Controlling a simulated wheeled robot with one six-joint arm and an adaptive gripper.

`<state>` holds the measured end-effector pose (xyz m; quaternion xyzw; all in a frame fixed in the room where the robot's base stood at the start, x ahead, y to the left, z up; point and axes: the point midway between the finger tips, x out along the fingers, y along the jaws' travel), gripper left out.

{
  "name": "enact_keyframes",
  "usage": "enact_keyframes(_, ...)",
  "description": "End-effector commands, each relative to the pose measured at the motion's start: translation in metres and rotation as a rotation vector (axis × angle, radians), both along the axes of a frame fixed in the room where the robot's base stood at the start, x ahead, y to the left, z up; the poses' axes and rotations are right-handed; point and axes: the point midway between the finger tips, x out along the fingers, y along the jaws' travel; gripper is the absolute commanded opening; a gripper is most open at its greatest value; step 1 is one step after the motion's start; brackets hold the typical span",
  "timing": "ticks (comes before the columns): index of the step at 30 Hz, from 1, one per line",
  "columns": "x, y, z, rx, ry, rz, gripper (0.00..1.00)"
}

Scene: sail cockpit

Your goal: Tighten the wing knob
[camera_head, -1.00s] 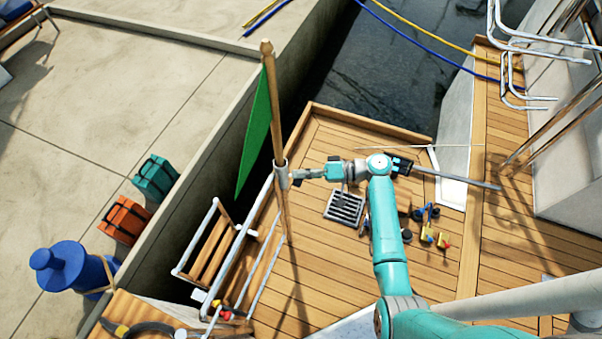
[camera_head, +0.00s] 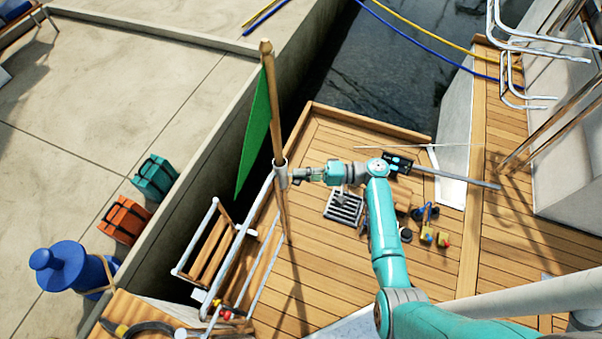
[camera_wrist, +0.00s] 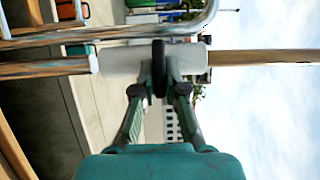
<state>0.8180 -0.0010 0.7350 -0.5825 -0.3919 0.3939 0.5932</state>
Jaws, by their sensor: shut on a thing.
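The wing knob (camera_wrist: 159,68) is a dark, edge-on shape in the wrist view, set against a pale socket (camera_wrist: 118,61) that holds a wooden flagstaff (camera_wrist: 255,57). My gripper (camera_wrist: 160,88) is shut on the knob, one finger on each side of it. In the head view my gripper (camera_head: 297,175) reaches left to the socket (camera_head: 281,174). The flagstaff (camera_head: 273,115) stands in it, with a green flag (camera_head: 254,130) hanging on its left. The knob is too small and covered to make out in the head view.
White rails (camera_head: 215,262) and a wooden ladder (camera_head: 207,252) stand below the socket. A deck grate (camera_head: 344,207) and several small items lie under my arm. The quay (camera_head: 100,90) with a blue bollard (camera_head: 68,268) is to the left. A boom-like pole (camera_head: 455,178) lies right.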

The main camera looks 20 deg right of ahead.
Motion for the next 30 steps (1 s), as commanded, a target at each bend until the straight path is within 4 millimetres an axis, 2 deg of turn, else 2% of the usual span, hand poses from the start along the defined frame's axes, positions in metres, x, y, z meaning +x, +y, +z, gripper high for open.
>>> enact_keyframes(5,0.000,-0.001,0.000,-0.001,0.001,-0.003,0.00)
enact_keyframes(6,0.000,-0.001,0.000,-0.001,0.001,-0.003,0.13)
enact_keyframes(9,0.000,-0.001,0.000,-0.001,0.000,-0.002,0.36)
enact_keyframes(20,-0.001,-0.003,0.000,-0.001,0.000,-0.002,0.36)
enact_keyframes(26,-0.010,-0.026,0.000,0.000,0.000,-0.004,0.36)
enact_keyframes(30,-0.021,-0.053,0.000,0.000,-0.001,-0.006,0.36)
